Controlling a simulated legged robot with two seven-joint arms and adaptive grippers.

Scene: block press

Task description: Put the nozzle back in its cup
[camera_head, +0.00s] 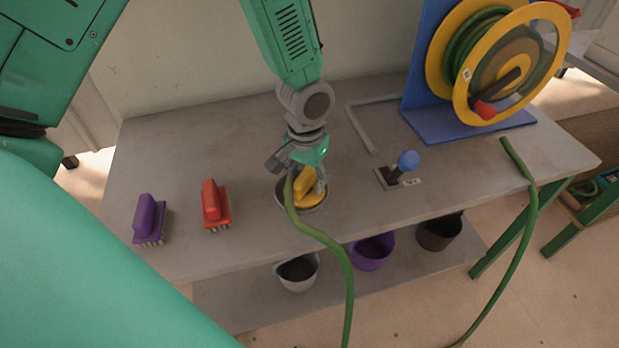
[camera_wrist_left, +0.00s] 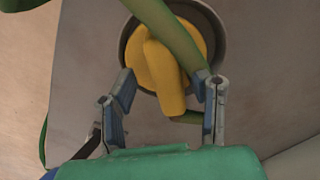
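The yellow nozzle (camera_head: 309,198) sits within the rim of a round grey cup (camera_head: 281,196) set in the bench top. It also shows in the left wrist view (camera_wrist_left: 165,62), inside the dark ring of the cup (camera_wrist_left: 219,46). The green hose (camera_head: 325,238) joins the nozzle and drops over the bench's front edge. My left gripper (camera_head: 305,176) is right above the nozzle. In the left wrist view its fingers (camera_wrist_left: 166,104) stand apart with gaps to the nozzle's handle. The hose passes close to the right finger. My right gripper is not in view.
A yellow hose reel (camera_head: 517,62) on a blue stand is at the back right. A blue-knobbed lever (camera_head: 408,160) is right of the cup. A red brush (camera_head: 213,203) and a purple brush (camera_head: 148,219) are left. Several buckets sit on the lower shelf (camera_head: 235,305).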

